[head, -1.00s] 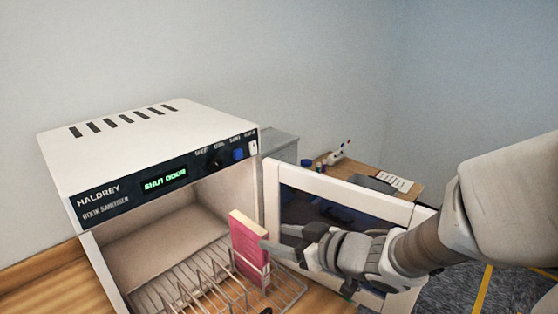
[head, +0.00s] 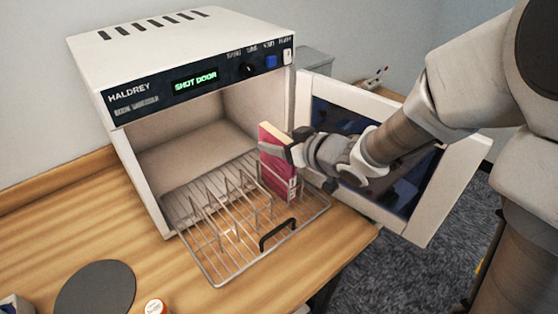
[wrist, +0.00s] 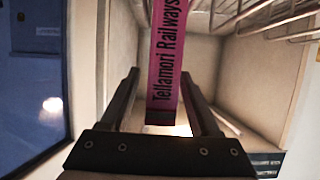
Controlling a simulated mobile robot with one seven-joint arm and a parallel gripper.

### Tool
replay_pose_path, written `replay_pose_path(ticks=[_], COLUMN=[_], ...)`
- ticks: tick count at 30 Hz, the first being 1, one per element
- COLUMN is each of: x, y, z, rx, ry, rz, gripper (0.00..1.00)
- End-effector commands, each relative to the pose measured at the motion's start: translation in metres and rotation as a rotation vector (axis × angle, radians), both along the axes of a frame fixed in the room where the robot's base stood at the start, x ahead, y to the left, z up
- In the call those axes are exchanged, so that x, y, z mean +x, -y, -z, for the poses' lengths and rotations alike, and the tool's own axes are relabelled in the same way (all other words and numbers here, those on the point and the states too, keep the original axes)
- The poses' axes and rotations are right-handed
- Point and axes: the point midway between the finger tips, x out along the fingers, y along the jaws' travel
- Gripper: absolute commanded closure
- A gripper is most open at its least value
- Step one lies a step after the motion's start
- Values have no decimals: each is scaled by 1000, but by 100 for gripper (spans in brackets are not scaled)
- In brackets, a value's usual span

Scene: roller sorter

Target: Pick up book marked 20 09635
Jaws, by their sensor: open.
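A pink-red book (head: 277,180) stands upright in the wire rack at the right side of the open cabinet. Its spine faces the wrist camera and reads "Tellamori Railways" (wrist: 168,55); no number mark 20 09635 is legible. My gripper (head: 289,148) is at the upper part of the book, coming from the right. In the wrist view my gripper (wrist: 160,76) is open, with one finger on each side of the book's spine. I cannot tell whether either finger touches it.
The wire rack (head: 213,262) with a black handle (head: 278,235) is pulled partly out of the cabinet (head: 112,72). Its display reads "SHUT DOOR". The open door (head: 458,190) stands right, close behind my arm. A dark disc (head: 95,288) lies on the wooden counter (head: 75,215).

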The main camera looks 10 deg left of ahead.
Motion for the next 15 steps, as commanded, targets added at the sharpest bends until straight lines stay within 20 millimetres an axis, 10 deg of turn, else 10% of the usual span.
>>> replay_pose_path(ticks=[15], x=[0], y=[0], z=[-1], rx=[0], ry=[1], rz=[0], gripper=[100])
